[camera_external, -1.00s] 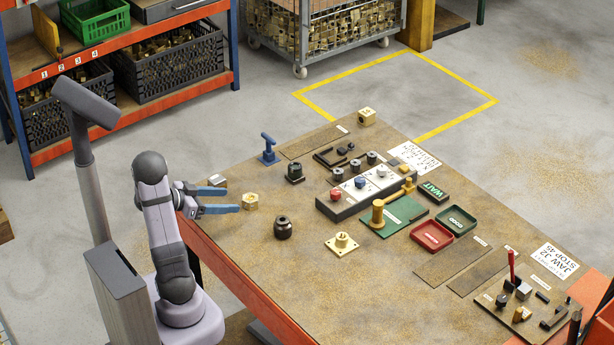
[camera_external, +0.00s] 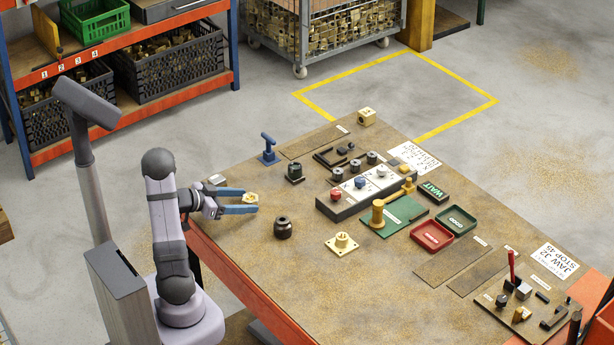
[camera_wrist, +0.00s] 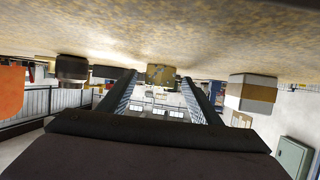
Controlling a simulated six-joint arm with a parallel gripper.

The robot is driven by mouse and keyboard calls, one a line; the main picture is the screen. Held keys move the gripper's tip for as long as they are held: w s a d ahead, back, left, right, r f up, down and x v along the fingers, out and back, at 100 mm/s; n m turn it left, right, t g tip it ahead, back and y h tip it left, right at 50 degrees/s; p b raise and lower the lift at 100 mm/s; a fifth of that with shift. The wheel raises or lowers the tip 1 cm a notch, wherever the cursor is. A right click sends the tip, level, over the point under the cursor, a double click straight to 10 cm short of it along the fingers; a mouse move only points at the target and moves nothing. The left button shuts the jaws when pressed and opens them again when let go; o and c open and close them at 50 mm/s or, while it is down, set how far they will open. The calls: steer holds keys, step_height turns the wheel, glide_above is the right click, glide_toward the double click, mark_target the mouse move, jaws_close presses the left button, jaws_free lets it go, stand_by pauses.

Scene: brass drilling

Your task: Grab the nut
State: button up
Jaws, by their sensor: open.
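The brass nut (camera_external: 250,198) sits on the worn tabletop near its left edge. My gripper (camera_external: 252,201) is low over the table, and its two blue fingers reach out to either side of the nut. The fingers are apart. In the external view the nut shows at the fingertips, with the nearer finger covering its lower part. In the wrist view, which is upside down, the nut (camera_wrist: 161,75) shows between the far ends of the two fingers (camera_wrist: 163,88). I cannot tell whether either finger touches it.
A dark round knob-like part (camera_external: 283,228) stands right of the nut. A small pale block (camera_external: 217,180) lies by the table edge, beyond the gripper.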

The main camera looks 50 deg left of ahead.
mark_target(245, 199)
steer(key=shift+w+f, duration=0.25)
steer(key=shift+w, duration=0.3)
steer(key=shift+c, duration=0.6)
steer(key=shift+r, duration=0.1)
steer(key=c, duration=1.3)
steer(key=shift+c, duration=0.2)
steer(key=shift+r, duration=0.1)
step_height(245, 199, up, 10)
steer(key=shift+f+p, duration=0.1)
steer(key=shift+p, duration=0.85)
